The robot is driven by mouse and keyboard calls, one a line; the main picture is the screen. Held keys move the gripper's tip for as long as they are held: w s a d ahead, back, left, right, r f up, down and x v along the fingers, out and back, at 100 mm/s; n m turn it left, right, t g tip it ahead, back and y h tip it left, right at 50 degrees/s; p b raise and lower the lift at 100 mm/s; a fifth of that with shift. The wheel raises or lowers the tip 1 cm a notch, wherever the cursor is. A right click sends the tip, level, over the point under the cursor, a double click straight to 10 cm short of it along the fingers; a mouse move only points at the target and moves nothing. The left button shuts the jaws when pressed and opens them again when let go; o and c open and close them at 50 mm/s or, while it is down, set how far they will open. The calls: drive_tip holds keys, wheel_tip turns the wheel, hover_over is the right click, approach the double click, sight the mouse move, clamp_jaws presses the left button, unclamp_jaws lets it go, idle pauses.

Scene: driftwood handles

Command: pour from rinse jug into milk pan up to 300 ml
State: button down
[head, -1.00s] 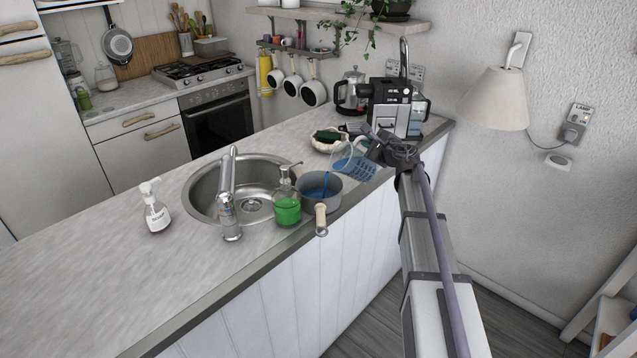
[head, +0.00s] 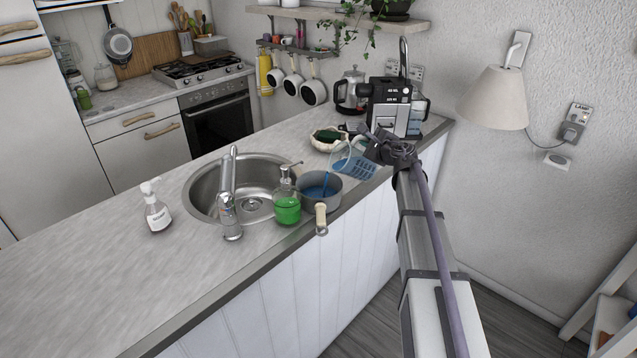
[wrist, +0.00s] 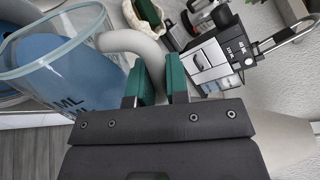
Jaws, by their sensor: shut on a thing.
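The rinse jug (head: 355,162) is a clear jug with blue liquid, tilted with its mouth to the left above the milk pan. A thin blue stream runs from its lip into the milk pan (head: 321,196), a grey pan with a pale wooden handle, on the counter by the sink. Blue liquid shows inside the pan; its level against any mark cannot be read. My gripper (head: 385,150) is to the right of the jug and shut on its handle. In the wrist view, the green-padded fingers (wrist: 161,82) hold the grey handle beside the jug (wrist: 72,70).
A green soap bottle (head: 287,207) stands close against the pan's left side. The sink (head: 205,196) and its tap (head: 229,205) are further left. A coffee machine (head: 390,106) and a bowl (head: 327,139) stand behind the jug.

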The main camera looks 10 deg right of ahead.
sight(361, 137)
drive_tip(key=shift+a+r+n, duration=0.15)
drive_tip(key=shift+a+n, duration=0.35)
drive_tip(key=shift+a, duration=0.05)
idle(1.3)
drive_tip(key=shift+s+a+r+n+h+p, duration=0.2)
drive_tip(key=shift+a+r+n+h+p, duration=0.2)
drive_tip(key=shift+a+r+n+p, duration=0.7)
idle(1.7)
